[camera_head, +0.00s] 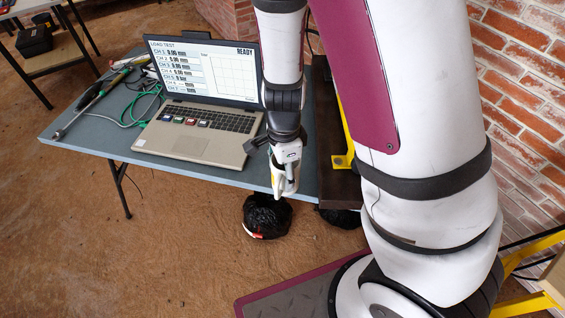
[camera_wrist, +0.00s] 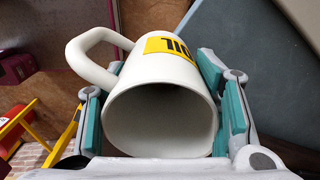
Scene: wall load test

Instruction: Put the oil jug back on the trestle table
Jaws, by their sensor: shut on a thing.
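The oil jug (camera_wrist: 160,115) is white with a side handle and a yellow label; it fills the middle of the wrist view, its round end facing the camera. My gripper (camera_wrist: 160,100) is shut on it, with a teal pad on each side. In the head view my gripper (camera_head: 286,166) is at the front right edge of a blue-grey table (camera_head: 90,137), and the jug is a small white shape (camera_head: 284,184) at the fingers. Whether the jug touches the table is not clear.
An open laptop (camera_head: 200,95) takes up the table's middle. Tools and green cable (camera_head: 140,105) lie at its left. A black bag (camera_head: 266,215) is below the front edge. A dark board with a yellow bracket (camera_head: 343,160) and a brick wall (camera_head: 525,90) are at right.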

